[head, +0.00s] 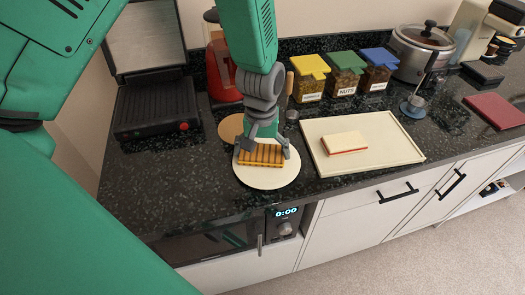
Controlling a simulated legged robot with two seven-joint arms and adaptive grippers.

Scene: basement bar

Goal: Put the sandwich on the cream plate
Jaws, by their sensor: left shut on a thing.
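The toasted sandwich (262,154), golden brown with dark grill stripes, is between the fingers of my left gripper (263,150). The gripper points down and is shut on it. The sandwich is over the back part of the round cream plate (264,183), which lies near the counter's front edge. I cannot tell whether the sandwich touches the plate. Another sandwich (345,143), pale with a red layer, lies flat on the cream rectangular tray (391,156) to the right. My right gripper is not in view.
An open black grill (155,112) stands at the left, with a red appliance (222,75) behind my arm. Lidded jars (345,77) and a steel pot (417,52) line the back. A dark red board (495,110) lies at the right. The counter's front left is clear.

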